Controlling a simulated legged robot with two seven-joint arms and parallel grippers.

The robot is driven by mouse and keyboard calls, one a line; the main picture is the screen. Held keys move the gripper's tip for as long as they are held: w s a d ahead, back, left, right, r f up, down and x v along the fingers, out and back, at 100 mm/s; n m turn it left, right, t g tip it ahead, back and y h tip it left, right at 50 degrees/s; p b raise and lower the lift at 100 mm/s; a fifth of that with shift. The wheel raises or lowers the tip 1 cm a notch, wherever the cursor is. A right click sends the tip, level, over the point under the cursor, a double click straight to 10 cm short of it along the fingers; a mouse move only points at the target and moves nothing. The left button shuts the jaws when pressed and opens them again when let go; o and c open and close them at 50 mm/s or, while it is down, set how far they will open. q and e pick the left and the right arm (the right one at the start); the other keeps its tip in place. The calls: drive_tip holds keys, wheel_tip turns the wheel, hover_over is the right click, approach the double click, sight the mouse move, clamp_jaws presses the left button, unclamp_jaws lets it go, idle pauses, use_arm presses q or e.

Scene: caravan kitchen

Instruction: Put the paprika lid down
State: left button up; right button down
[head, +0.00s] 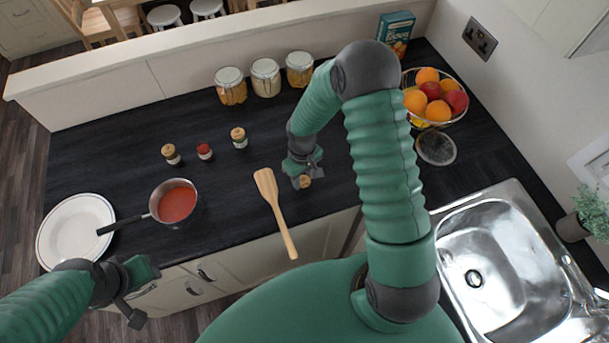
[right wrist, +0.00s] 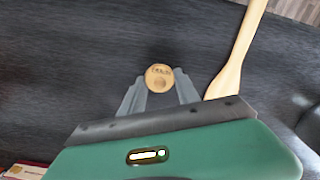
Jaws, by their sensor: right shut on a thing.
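The paprika lid (head: 305,182) is a small round, light wooden disc with marks on its top. It also shows in the right wrist view (right wrist: 159,77) between the two grey fingertips. My right gripper (head: 308,176) is shut on it, low over the dark worktop; I cannot tell whether the lid touches the surface. A small jar with a red top or red contents (head: 204,152), likely the paprika, stands to the left, between two jars with wooden lids (head: 171,154) (head: 239,138). My left gripper (head: 136,291) is at the lower left, in front of the counter; its jaw opening is unclear.
A wooden spatula (head: 269,192) lies just left of the right gripper, its handle over the front edge. A pan of red sauce (head: 177,203) and a white plate (head: 75,228) are further left. Fruit bowl (head: 435,122) and sink (head: 500,262) are right.

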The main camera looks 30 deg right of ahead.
drive_tip(key=shift+a+f, duration=0.15)
drive_tip(key=shift+a, duration=0.05)
drive_tip(key=c, duration=1.2)
unclamp_jaws()
drive_tip(key=shift+a, duration=0.1)
drive_tip(key=shift+o, duration=1.4)
drive_tip(key=shift+d, duration=0.2)
drive_tip(key=shift+o, duration=0.2)
drive_tip(key=shift+s+d+f, duration=0.1)
drive_tip(key=shift+d, duration=0.6)
drive_tip(key=shift+s+d, duration=0.1)
drive_tip(key=shift+d, duration=0.15)
drive_tip(key=shift+a, duration=0.65)
drive_tip(key=shift+d+f, duration=0.1)
drive_tip(key=shift+d, duration=0.15)
drive_tip(key=shift+s+a, duration=0.1)
drive_tip(key=shift+a, duration=0.15)
use_arm(q)
drive_tip(key=shift+f, duration=0.15)
